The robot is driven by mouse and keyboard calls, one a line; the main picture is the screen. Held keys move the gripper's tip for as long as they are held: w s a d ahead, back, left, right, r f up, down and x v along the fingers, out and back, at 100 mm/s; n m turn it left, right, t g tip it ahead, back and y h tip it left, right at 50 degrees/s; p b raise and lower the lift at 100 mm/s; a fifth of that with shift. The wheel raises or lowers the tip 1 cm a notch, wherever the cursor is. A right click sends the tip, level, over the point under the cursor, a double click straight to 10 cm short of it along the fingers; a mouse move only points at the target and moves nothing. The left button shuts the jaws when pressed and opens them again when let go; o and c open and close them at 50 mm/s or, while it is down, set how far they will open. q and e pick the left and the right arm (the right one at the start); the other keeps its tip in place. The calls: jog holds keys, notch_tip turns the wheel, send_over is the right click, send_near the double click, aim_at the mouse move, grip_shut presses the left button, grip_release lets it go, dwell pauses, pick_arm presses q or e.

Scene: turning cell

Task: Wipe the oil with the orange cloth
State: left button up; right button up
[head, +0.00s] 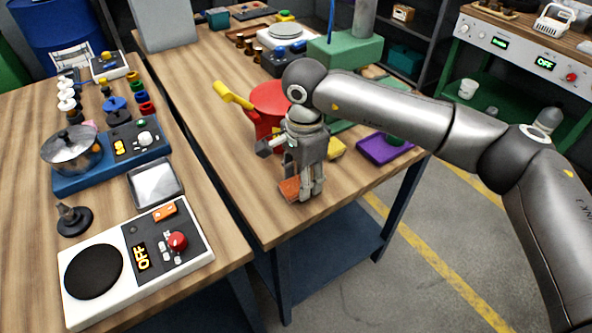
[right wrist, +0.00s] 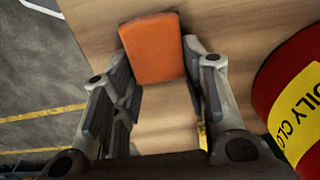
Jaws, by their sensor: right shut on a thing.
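The orange cloth (head: 289,189) is at the front end of the right wooden table, low at the fingertips of my right gripper (head: 303,190). In the right wrist view the cloth (right wrist: 153,47) shows as an orange block-like piece between the two fingers, and the gripper is shut on it. The gripper points down, close over the table top; I cannot tell whether the cloth touches the wood. I cannot make out any oil; the gripper and arm hide part of the table. My left gripper is not in view.
A red can (head: 269,97) with a yellow lever stands just behind the gripper; its yellow label (right wrist: 307,115) shows in the right wrist view. A purple tray (head: 385,149) lies to the right. A gap separates this table from the left one, with its white OFF device (head: 200,250).

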aim_at(314, 201)
jog(key=shift+s+d+f+b, duration=0.1)
jog(key=shift+s+d+b, duration=0.1)
jog(key=shift+s+d, duration=0.5)
jog(key=shift+s+d+f+b, duration=0.1)
jog(key=shift+s+d+b, duration=0.1)
jog(key=shift+s+d, duration=0.5)
jog(key=shift+s+a+b, duration=0.3)
jog(key=shift+s+a, duration=0.05)
jog(key=shift+a, duration=0.15)
jog(key=shift+w+a+r+b, duration=0.2)
jog(key=shift+w+a+b, duration=0.1)
jog(key=shift+w+a, duration=0.35)
jog(key=shift+w+a+r+b, duration=0.25)
jog(key=shift+w+a, duration=0.2)
jog(key=shift+w, duration=0.35)
jog(key=shift+w+a+f+b, duration=0.15)
jog(key=shift+w+a+b, duration=0.2)
jog(key=shift+w, duration=0.15)
jog(key=shift+w+a, duration=0.6)
jog(key=shift+w, duration=0.25)
jog(key=shift+w+a+f+b, duration=0.1)
jog(key=shift+w+a+b, duration=0.15)
jog(key=shift+w+a, duration=0.3)
jog(key=shift+w+a+f+b, duration=0.1)
jog(key=shift+w+a+b, duration=0.2)
jog(key=shift+w, duration=0.35)
